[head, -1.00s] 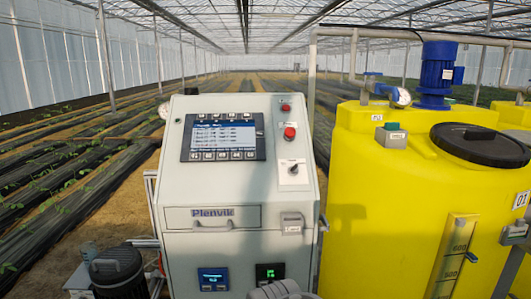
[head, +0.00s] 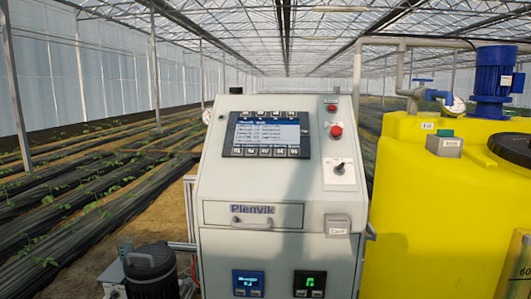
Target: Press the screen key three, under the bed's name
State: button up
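The control cabinet (head: 225,185) stands upright in front of me, light grey, with the name Plenvik on its drawer. Its screen (head: 268,134) is lit on the sloped upper panel and shows several lines of text, too small to read. A row of keys (head: 265,152) runs under the screen and another row (head: 269,114) runs above it. The key labels are too small to read, so I cannot tell which is key three. My gripper is not in view.
A red button (head: 336,131) and a switch (head: 340,169) sit right of the screen. A card box (head: 338,224) projects from the cabinet's front. A yellow tank (head: 410,215) stands close on the right. A black canister (head: 152,270) stands low on the left.

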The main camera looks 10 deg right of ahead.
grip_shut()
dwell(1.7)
